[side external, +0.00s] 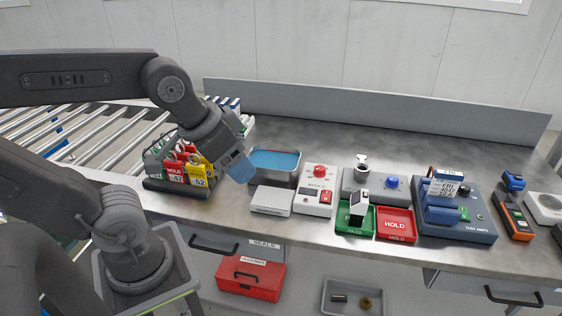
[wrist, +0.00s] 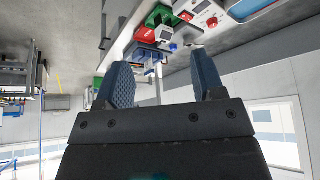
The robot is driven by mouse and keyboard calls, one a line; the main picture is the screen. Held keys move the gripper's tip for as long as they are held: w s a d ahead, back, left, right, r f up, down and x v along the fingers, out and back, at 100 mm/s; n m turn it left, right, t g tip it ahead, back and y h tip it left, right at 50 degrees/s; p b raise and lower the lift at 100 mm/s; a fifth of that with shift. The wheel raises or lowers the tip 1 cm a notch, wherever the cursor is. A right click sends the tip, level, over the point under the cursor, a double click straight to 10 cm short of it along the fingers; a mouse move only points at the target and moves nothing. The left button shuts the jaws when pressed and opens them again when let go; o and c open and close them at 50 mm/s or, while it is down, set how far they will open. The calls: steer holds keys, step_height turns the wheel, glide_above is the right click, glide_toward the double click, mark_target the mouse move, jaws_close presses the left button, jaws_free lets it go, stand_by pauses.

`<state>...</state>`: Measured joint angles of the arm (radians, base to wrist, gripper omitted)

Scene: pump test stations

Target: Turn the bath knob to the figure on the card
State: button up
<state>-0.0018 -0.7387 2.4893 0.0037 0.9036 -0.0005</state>
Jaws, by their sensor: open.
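The bath (side external: 275,161) is a grey tank of blue liquid on the bench, left of centre. A white box (side external: 271,201) stands in front of it. To its right is a white panel (side external: 315,205) with a round red knob (side external: 320,171) and a red switch; I cannot tell whether this knob belongs to the bath. Tags (side external: 200,181) in a dark rack at left carry figures, apparently 47 and 52; I cannot tell which card is meant. My gripper (side external: 241,171) is open and empty, above the bench at the bath's left end. Its blue fingers (wrist: 162,80) are apart in the wrist view.
A green tray (side external: 355,229) and a red HOLD tray (side external: 395,224) lie at the bench front. A grey unit with a blue button (side external: 392,182) and a blue test station (side external: 455,224) stand to the right. Rollers (side external: 95,140) run at left. The rear bench is mostly clear.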

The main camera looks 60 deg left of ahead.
steer(key=w+a+r+n+g, duration=0.2)
steer(key=w+r, duration=0.2)
steer(key=w, duration=0.6)
steer(key=n+g, duration=0.4)
steer(key=n, duration=0.1)
glide_above(320, 168)
step_height(320, 168, down, 16)
step_height(320, 168, down, 13)
steer(key=shift+w+f, duration=0.1)
steer(key=shift+f, duration=0.1)
steer(key=shift+c, duration=0.2)
steer(key=shift+y, duration=0.3)
steer(key=c, duration=0.9)
